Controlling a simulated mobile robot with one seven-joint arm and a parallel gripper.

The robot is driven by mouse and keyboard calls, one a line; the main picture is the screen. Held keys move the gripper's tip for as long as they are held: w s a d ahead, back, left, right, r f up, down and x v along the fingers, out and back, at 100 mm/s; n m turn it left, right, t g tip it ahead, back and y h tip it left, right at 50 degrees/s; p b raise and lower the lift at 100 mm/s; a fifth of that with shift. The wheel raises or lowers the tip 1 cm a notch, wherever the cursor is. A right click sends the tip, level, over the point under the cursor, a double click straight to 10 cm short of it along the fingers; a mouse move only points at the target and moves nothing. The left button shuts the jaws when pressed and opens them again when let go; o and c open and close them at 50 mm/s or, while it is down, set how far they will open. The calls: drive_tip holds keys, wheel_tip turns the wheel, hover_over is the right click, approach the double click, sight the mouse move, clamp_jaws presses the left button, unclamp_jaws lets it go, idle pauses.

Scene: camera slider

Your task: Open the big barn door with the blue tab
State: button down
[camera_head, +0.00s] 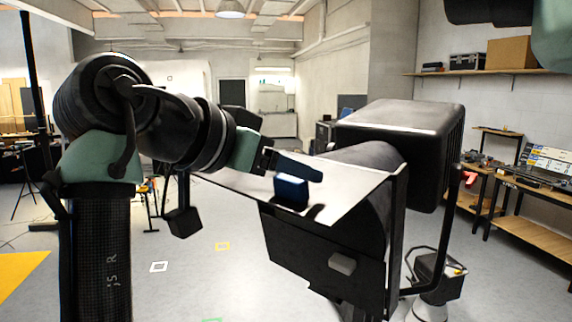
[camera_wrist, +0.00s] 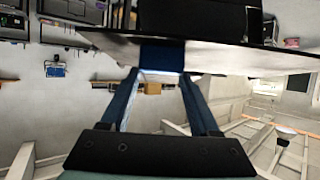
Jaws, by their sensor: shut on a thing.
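A black studio light (camera_head: 375,160) stands in the middle right of the head view. Its big barn door (camera_head: 345,188) is a wide pale sheet with a dark edge, sticking out to the left. The blue tab (camera_head: 290,190) stands on this door, and it also shows in the wrist view (camera_wrist: 162,57) at the door's edge. My gripper (camera_head: 312,173) reaches the tab from the left. In the wrist view its blue fingers (camera_wrist: 160,78) are on either side of the tab, shut on it. The fingertips partly hide the contact.
A smaller black door with a grey tab (camera_head: 342,263) hangs below on the light. A dark bracket (camera_head: 401,230) rises at its right. Workbenches (camera_head: 520,190) and a wall shelf (camera_head: 490,72) stand at the right. The floor (camera_head: 190,285) at the lower left is mostly clear.

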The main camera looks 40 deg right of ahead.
drive_tip(key=shift+d+r, duration=0.1)
drive_tip(key=c, duration=0.5)
unclamp_jaws()
drive_tip(key=o, duration=0.4)
drive_tip(key=shift+d+f, duration=0.2)
drive_tip(key=shift+d, duration=0.1)
drive_tip(key=shift+b+v, duration=0.5)
drive_tip(key=shift+v, duration=0.3)
drive_tip(key=b+v, duration=0.4)
drive_tip(key=v, duration=0.7)
drive_tip(key=shift+w+a+r+b, duration=0.1)
drive_tip(key=shift+a+b, duration=0.15)
drive_tip(key=shift+b, duration=0.05)
